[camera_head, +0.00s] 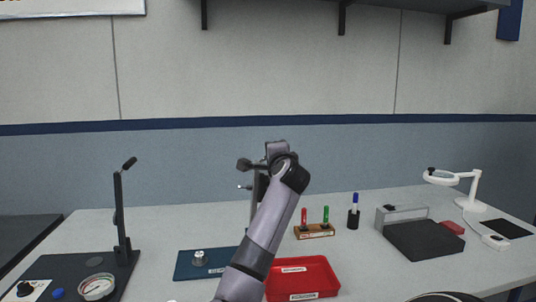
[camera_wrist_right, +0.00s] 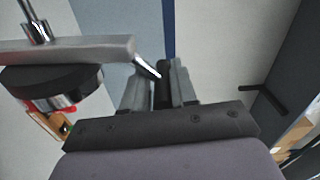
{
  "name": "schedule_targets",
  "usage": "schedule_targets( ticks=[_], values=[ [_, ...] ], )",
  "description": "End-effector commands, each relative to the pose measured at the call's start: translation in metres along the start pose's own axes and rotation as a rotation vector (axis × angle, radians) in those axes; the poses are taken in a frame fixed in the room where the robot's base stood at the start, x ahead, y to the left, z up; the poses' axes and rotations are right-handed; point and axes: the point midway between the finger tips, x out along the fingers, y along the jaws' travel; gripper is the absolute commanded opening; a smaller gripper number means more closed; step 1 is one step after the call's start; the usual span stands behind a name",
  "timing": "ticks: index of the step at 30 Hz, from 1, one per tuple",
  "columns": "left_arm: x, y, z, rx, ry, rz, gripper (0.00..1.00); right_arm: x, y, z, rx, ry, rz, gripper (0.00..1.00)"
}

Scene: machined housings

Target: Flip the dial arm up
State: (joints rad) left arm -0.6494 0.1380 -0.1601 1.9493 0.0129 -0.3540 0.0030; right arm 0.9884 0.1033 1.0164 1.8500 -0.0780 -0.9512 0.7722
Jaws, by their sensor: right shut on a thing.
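A bench stand (camera_head: 254,200) with a dark head (camera_head: 244,165) stands mid-table, partly hidden behind my right arm. In the right wrist view a flat grey bar (camera_wrist_right: 70,50) with a dark round body (camera_wrist_right: 55,84) under it is close on the left. A thin silver rod (camera_wrist_right: 147,68) runs from the bar towards my fingers. My right gripper (camera_wrist_right: 162,88) is shut on a dark handle (camera_wrist_right: 163,74) at the rod's end. The right gripper also shows in the head view (camera_head: 277,148), raised beside the stand. I cannot make out a dial face on this stand. My left gripper is not in view.
A black upright lever (camera_head: 120,210) and a round gauge (camera_head: 97,287) are at the left. A blue plate (camera_head: 190,272), red tray (camera_head: 325,272), marker holder (camera_head: 314,231), pen cup (camera_head: 353,219), dark block (camera_head: 424,241) and white magnifier lamp (camera_head: 470,185) stand around.

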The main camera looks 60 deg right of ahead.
Motion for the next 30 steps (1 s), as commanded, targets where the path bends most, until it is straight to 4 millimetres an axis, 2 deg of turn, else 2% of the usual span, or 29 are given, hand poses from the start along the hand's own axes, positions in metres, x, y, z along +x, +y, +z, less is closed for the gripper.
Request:
schedule_targets(
  ticks=[1, 8, 9, 10, 22, 30],
  values=[
    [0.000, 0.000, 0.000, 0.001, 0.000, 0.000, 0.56, -0.001, -0.006, -0.003, 0.008, 0.007, -0.014, 0.00],
    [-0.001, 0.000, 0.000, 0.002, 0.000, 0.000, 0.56, -0.001, -0.006, -0.004, 0.007, 0.009, -0.014, 0.00],
    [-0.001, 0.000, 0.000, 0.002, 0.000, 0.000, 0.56, -0.001, -0.005, -0.004, 0.007, 0.009, -0.014, 0.40],
    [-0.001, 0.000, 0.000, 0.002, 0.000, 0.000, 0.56, -0.001, -0.005, -0.004, 0.006, 0.009, -0.013, 0.49],
    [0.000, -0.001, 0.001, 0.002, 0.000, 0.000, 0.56, -0.004, -0.001, -0.002, 0.001, 0.005, -0.004, 0.49],
    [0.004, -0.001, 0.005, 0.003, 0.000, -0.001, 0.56, -0.036, -0.001, -0.002, 0.002, 0.007, -0.006, 0.49]
  ],
)
